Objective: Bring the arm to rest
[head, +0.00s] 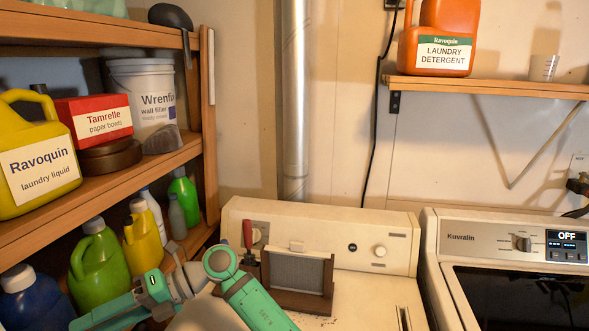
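Teal and grey links of my own arm (252,303) show at the bottom centre, bent at a round joint in front of the white washer (345,296). Other links of it run to the lower left, past the lower shelf. My gripper is not in view. Whether the arm is moving cannot be told from this single frame.
Wooden shelves (115,165) at the left hold bottles, a red box (93,120) and a white bucket (143,90). A framed panel (297,272) stands on the washer. A second machine (508,240) is at the right, below a wall shelf (490,87) with orange detergent (437,30).

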